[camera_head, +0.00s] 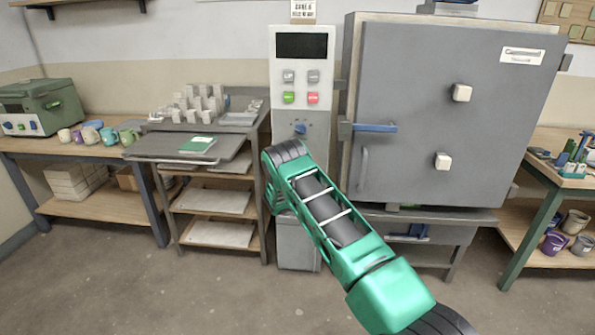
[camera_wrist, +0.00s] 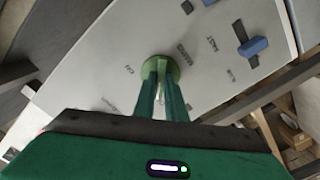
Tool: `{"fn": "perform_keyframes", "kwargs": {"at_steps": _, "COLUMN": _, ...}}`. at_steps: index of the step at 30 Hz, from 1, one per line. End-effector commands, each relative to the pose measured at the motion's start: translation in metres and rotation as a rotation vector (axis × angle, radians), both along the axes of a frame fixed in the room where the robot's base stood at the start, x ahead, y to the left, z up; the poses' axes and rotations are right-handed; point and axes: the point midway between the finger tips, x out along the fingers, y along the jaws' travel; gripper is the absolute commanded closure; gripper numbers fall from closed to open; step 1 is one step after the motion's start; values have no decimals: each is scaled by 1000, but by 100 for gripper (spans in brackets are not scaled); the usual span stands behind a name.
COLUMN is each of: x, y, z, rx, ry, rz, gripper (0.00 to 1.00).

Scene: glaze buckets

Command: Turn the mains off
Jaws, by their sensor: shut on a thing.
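In the wrist view my gripper (camera_wrist: 162,88) is shut on a round green knob (camera_wrist: 159,66) on a pale panel. The fingers lie on either side of a ridge on the knob. Small labels surround the knob, too blurred to read surely. In the head view the tall grey control panel (camera_head: 315,110) stands left of the kiln. It has a dark display, two grey buttons, a green and a red button, and a blue knob (camera_head: 300,128). My arm reaches to the panel's lower part and hides the green knob and my gripper there.
A blue switch handle (camera_wrist: 253,46) sits on the panel beside the green knob. The grey kiln (camera_head: 430,130) with its blue door handle (camera_head: 374,127) is right of the panel. A shelf rack (camera_head: 215,200) stands close on the left. Open floor lies in front.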

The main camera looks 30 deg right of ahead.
Motion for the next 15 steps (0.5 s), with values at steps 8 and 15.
{"fn": "perform_keyframes", "kwargs": {"at_steps": 8, "x": 4, "y": 8, "z": 2, "rx": -36, "ry": 20, "rz": 13, "gripper": 100}}
{"fn": "perform_keyframes", "kwargs": {"at_steps": 15, "x": 5, "y": 9, "z": 2, "rx": -39, "ry": 21, "rz": 15, "gripper": 100}}
